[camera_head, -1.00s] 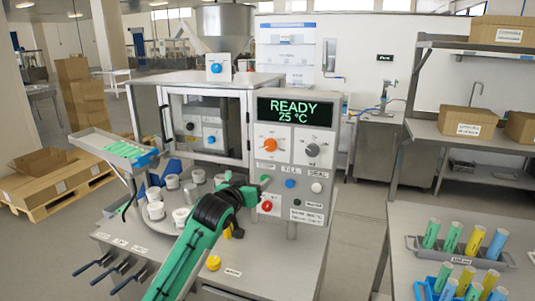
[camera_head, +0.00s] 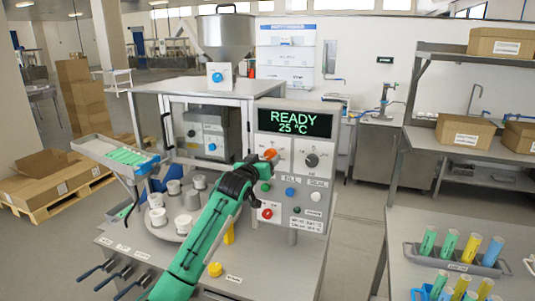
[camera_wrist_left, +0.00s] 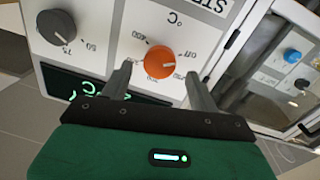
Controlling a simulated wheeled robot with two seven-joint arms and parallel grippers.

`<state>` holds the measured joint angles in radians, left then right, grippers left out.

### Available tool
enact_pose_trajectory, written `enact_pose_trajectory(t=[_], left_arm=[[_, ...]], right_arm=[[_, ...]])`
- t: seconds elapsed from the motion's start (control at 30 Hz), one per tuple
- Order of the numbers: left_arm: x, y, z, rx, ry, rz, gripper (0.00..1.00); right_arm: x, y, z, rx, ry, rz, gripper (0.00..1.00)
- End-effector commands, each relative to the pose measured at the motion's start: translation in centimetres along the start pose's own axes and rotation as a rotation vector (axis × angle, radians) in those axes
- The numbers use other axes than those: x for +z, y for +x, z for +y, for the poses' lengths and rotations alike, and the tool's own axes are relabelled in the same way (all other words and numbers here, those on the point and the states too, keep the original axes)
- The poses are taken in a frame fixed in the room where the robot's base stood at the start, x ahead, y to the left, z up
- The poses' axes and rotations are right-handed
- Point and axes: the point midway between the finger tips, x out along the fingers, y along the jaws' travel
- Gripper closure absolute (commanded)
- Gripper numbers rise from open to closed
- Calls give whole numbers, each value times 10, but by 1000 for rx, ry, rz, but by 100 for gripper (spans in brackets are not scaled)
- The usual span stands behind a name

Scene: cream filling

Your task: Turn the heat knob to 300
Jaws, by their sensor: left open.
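The orange heat knob (camera_head: 270,154) sits on the machine's front panel, below a display (camera_head: 294,122) reading READY 25 °C. In the left wrist view the orange knob (camera_wrist_left: 159,62) lies between my left gripper's two fingers, which are apart with a gap on each side. My left gripper (camera_head: 262,162) is open at the panel in the head view and partly covers the knob's surroundings. A grey knob (camera_head: 311,160) is to the right of the orange one; it also shows in the wrist view (camera_wrist_left: 56,27). My right gripper is not in view.
Green (camera_head: 265,187), blue (camera_head: 290,193), white (camera_head: 316,197) and red (camera_head: 267,213) buttons sit below the knobs. A turntable with several white cups (camera_head: 158,216) is left of my arm. A rack of coloured tubes (camera_head: 455,262) stands on the right table.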

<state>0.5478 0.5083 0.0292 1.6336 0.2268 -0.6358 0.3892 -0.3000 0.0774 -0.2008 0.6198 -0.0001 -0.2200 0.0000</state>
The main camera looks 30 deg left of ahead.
Motion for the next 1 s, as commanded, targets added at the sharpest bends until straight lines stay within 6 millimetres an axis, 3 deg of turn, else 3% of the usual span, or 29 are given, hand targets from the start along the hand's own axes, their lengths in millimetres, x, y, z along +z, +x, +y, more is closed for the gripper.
enact_pose_trajectory(t=[0.23, 0.6, 0.83, 1.0], left_arm=[[0, 21, 0, 0, 0, -1, 39], [1, 24, 0, 0, 0, 0, 39], [1, 24, 0, 0, 0, -1, 84], [0, 24, 0, 0, 6, -1, 83]], right_arm=[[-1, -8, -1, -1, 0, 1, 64], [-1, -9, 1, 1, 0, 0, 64], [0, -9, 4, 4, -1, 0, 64], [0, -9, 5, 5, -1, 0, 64]])
